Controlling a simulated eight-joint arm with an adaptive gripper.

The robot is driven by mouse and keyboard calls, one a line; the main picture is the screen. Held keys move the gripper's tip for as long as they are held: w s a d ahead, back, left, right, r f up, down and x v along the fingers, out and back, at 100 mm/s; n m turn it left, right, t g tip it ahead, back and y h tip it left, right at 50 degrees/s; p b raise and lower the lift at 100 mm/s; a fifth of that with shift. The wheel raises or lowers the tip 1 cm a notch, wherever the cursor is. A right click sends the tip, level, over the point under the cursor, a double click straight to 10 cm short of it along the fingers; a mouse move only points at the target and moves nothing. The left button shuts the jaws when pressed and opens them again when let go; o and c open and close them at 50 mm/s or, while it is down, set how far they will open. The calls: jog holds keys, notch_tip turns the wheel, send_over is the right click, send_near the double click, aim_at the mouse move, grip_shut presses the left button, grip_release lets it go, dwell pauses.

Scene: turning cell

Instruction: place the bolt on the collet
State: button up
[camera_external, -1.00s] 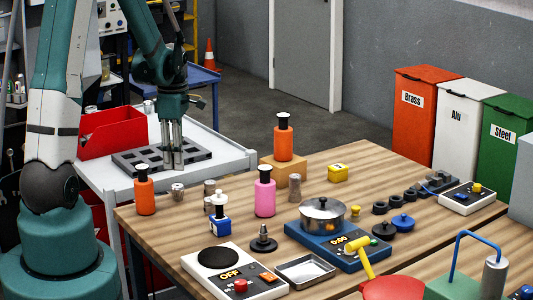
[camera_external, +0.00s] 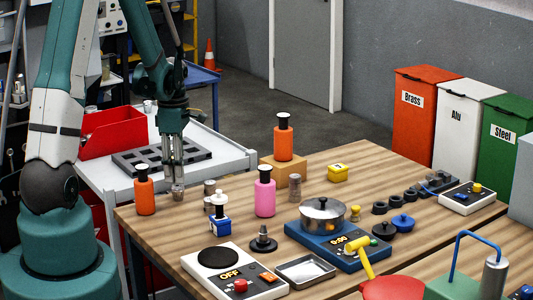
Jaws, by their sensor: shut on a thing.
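My gripper (camera_external: 173,184) points down at the left edge of the wooden table. It is shut, and the small piece between its fingers is mostly hidden, so its shape is hard to tell; I take it as the bolt. A speckled grey-brown cylinder (camera_external: 177,194) shows right at the fingertips; I cannot tell whether they touch it. Similar cylinders stand to the right, one close by (camera_external: 209,187) and one near the wooden block (camera_external: 295,188). I cannot tell for sure which thing is the collet.
An orange bottle (camera_external: 144,193) stands just left of my gripper. A blue-and-white bottle (camera_external: 220,222) and a pink bottle (camera_external: 265,197) stand to the right. A grey slotted tray (camera_external: 140,163) lies on the cart behind. A scale (camera_external: 205,277) and a pot (camera_external: 323,218) stand farther forward.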

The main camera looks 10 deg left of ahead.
jog(key=shift+f, duration=0.55)
jog(key=shift+f, duration=0.2)
jog(key=o, duration=1.1)
jog(key=shift+o, duration=0.2)
jog(key=shift+r, duration=0.2)
jog(key=shift+r, duration=6)
